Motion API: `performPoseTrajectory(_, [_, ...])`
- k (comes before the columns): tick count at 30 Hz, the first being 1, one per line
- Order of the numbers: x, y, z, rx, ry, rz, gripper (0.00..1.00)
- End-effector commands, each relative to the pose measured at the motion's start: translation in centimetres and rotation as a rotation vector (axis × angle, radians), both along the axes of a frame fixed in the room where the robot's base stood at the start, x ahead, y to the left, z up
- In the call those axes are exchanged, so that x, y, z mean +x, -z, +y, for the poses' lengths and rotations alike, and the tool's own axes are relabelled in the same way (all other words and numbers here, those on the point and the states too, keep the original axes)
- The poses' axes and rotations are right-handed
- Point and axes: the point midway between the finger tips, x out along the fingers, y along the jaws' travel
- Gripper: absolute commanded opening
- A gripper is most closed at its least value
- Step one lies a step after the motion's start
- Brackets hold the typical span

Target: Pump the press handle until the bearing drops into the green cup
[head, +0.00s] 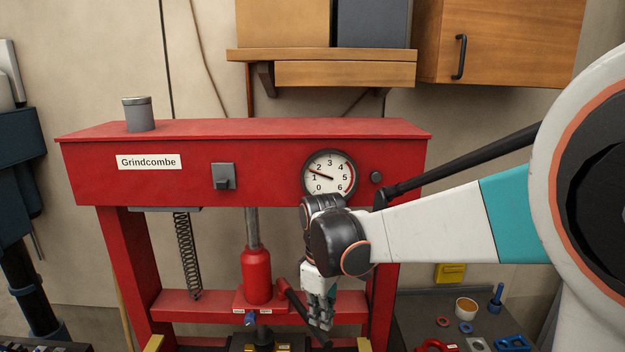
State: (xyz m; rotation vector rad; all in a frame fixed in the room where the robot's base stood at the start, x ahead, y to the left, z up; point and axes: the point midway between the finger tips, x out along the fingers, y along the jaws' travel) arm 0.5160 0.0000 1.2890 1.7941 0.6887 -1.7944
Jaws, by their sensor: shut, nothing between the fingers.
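The red press (110,162) stands ahead, with a red bottle jack (256,278) at its middle. A dark handle rod (303,311) slopes down to the right from a red socket at the jack's base. My gripper (321,325) points down just right of the jack, with its fingers shut and empty. Its fingertips are close to the rod's lower part; I cannot tell whether they touch. The gauge (330,174) needle points between 1 and 2. A dark press piece (263,338) shows below the jack, cut by the frame's bottom. I cannot make out the bearing or the green cup.
A long black bar (460,160) slants up right behind my arm. A coil spring (187,255) hangs left of the jack. A dark bench (415,310) at lower right holds a small cup (466,308), rings and blue parts. Wooden cabinets (520,40) hang above.

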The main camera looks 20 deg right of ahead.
Motion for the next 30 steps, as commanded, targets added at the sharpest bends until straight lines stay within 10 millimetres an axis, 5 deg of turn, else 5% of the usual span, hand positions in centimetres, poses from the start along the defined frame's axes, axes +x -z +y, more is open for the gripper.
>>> performPoseTrajectory(30, [0.0, 5.8, 0.0, 0.0, 0.0, 0.0, 0.0])
